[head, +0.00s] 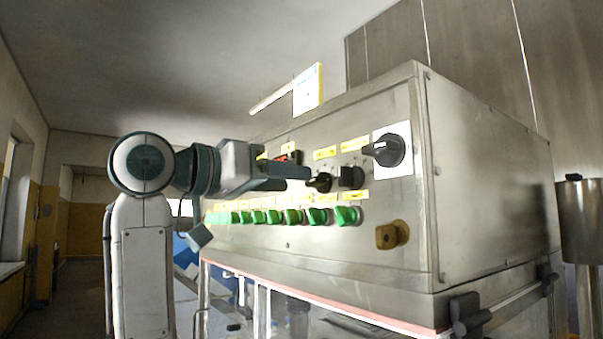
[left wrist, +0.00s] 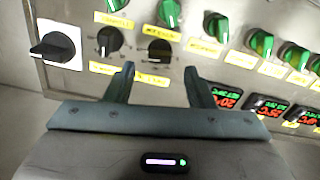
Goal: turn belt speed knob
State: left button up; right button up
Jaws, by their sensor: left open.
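The control panel (head: 300,235) carries two small black knobs side by side, the near one (head: 351,177) and the far one (head: 319,182). Their yellow labels are too small to read, so I cannot tell which is the belt speed knob. My left gripper (head: 297,178) is open and empty in front of the panel, its fingertips close to the far black knob. In the left wrist view the far black knob (left wrist: 160,50) lies just beyond the gap between the fingertips (left wrist: 158,76), apart from both. The other black knob (left wrist: 109,40) is left of it. My right gripper is out of view.
A large black rotary switch (head: 385,150) sits on a white plate at the panel's near end. Several green knobs (head: 345,216) line the lower row. Lit digital displays (left wrist: 265,105) are beside the right finger. A yellow-brown knob (head: 391,235) is at lower right.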

aim_at(317, 182)
pick_arm(q)
jog(key=shift+p+x, duration=0.35)
jog(key=shift+x, duration=1.5)
jog(key=c, duration=1)
jog(key=shift+n+b, duration=0.6)
jog(key=shift+n, duration=7.2)
